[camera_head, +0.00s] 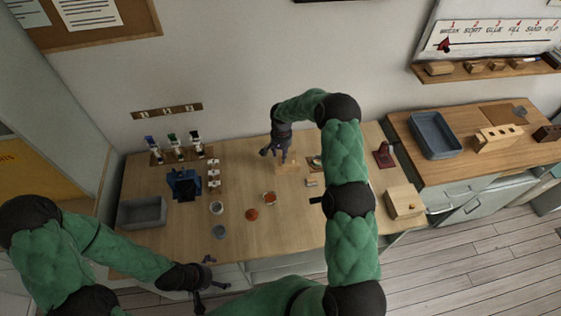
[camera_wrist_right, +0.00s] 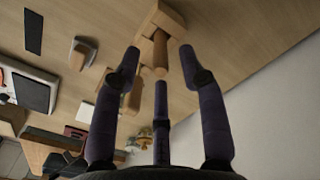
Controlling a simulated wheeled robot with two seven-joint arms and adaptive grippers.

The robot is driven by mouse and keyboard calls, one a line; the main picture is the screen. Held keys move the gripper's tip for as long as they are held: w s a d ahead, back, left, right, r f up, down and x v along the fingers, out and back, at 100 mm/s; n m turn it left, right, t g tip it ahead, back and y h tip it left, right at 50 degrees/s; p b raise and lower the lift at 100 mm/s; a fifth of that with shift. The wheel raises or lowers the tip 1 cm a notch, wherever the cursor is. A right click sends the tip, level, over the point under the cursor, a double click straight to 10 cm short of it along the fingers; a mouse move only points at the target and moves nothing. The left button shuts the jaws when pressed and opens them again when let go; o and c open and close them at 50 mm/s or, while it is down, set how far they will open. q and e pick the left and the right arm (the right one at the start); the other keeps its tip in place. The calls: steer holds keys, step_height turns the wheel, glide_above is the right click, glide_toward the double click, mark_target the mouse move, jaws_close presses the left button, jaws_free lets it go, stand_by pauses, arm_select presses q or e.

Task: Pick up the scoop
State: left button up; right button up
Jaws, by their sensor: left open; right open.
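I cannot tell for certain which thing is the scoop. A wooden block (camera_wrist_right: 158,16) with a round wooden handle (camera_wrist_right: 160,56) standing out of it shows in the right wrist view. A small grey piece with a wooden end (camera_wrist_right: 82,50) lies left of it. My right gripper (camera_wrist_right: 157,75) is open, its dark fingers spread around the handle's end without visibly closing on it. In the head view my right gripper (camera_head: 279,150) is above a pale wooden block (camera_head: 287,167) at the back of the bench. My left gripper (camera_head: 208,282) is open and empty near the bench's front edge.
The wooden bench (camera_head: 185,235) holds a grey tray (camera_head: 142,212), a dark blue stand (camera_head: 184,186), small cups (camera_head: 217,207), a red-orange disc (camera_head: 252,214) and a wooden box (camera_head: 404,202). A side counter carries a blue-grey tray (camera_head: 435,136). The wall is close behind.

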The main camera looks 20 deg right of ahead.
mark_target(281, 166)
steer(key=shift+a+f, duration=0.1)
steer(key=shift+f, duration=2.35)
jaws_close()
